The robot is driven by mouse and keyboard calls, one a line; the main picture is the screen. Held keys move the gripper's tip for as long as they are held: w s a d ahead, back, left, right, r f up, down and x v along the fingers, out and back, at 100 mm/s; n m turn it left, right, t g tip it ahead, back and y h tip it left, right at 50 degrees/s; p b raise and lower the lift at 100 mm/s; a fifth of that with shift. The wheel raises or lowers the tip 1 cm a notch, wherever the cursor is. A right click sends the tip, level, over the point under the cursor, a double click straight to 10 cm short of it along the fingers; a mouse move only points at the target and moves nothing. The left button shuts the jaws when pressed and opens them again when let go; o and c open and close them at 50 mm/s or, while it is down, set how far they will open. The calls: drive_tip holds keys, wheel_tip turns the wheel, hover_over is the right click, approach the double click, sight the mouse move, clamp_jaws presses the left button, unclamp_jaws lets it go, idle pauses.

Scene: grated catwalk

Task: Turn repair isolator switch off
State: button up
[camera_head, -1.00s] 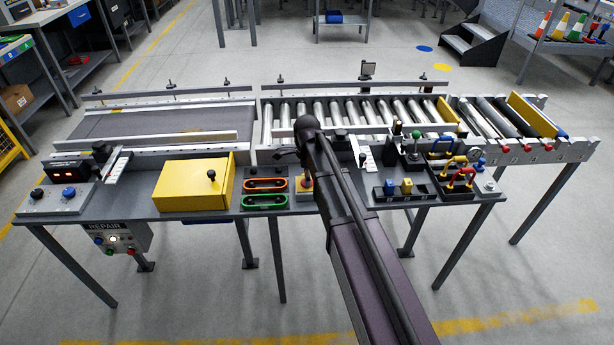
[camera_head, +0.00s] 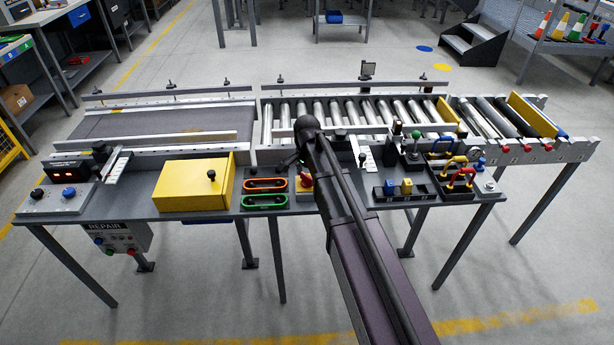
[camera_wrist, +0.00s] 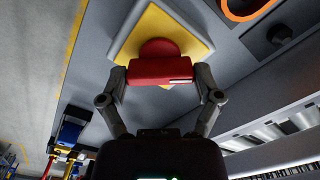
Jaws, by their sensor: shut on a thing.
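The isolator switch has a red rotary handle (camera_wrist: 160,68) on a yellow square plate (camera_wrist: 185,30), seen at the top of the wrist view. The handle bar lies crosswise there and has a small white mark. My gripper (camera_wrist: 163,80) is shut on the handle, one finger at each end of the bar. In the head view the red handle (camera_head: 305,182) shows on the bench, just left of my arm. My arm hides part of the switch and most of the gripper there.
Orange and green oval handles (camera_head: 265,184) and a yellow box (camera_head: 193,185) lie left of the switch. Blue and yellow switches (camera_head: 398,188), levers and padlocks sit to the right. A roller conveyor (camera_head: 350,115) runs behind. A REPAIR panel (camera_head: 117,238) hangs below the bench at left.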

drive_tip(key=n, duration=0.5)
drive_tip(key=shift+n, duration=2.5)
drive_tip(key=o, duration=0.9)
drive_tip(key=shift+m, duration=0.3)
